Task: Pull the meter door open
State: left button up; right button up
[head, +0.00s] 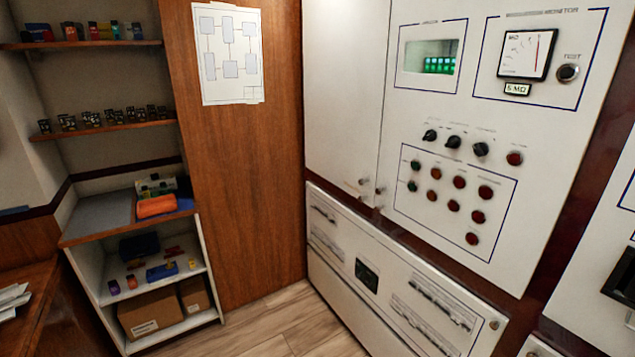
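A white cabinet door (545,200) with a dial meter (525,54) and a green-lit window (431,57) fills the upper right; it looks shut. It carries black rotary knobs (453,142), red, orange and green buttons or lamps, and a round test button (568,72). A small round knob (380,190) sits at its lower left edge. A plain white door (342,90) to its left also looks shut, with a small knob (363,183) near its lower right corner. Neither of my grippers is in view.
A white lower panel (335,255) runs below the doors. A brown wood panel (225,180) with a paper diagram (228,53) stands left of the cabinet. Shelves (100,125) with small parts and boxes stand further left. Some wooden floor (285,320) is clear.

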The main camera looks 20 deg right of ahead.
aim_at(506, 91)
jog(key=i+j+z, duration=0.2)
jog(key=i, duration=0.35)
jog(key=i+j+z, duration=0.2)
jog(key=i+j, duration=0.2)
jog(key=i, duration=0.15)
jog(key=i+j+z, duration=0.45)
jog(key=z, duration=0.15)
jog(key=i+j+z, duration=0.3)
jog(key=j+z, duration=0.3)
jog(key=j, duration=0.15)
jog(key=i+j+z, duration=0.15)
jog(key=j+z, duration=0.45)
jog(key=j, duration=0.2)
jog(key=j+z, duration=0.3)
jog(key=j, duration=0.15)
jog(key=i, duration=0.05)
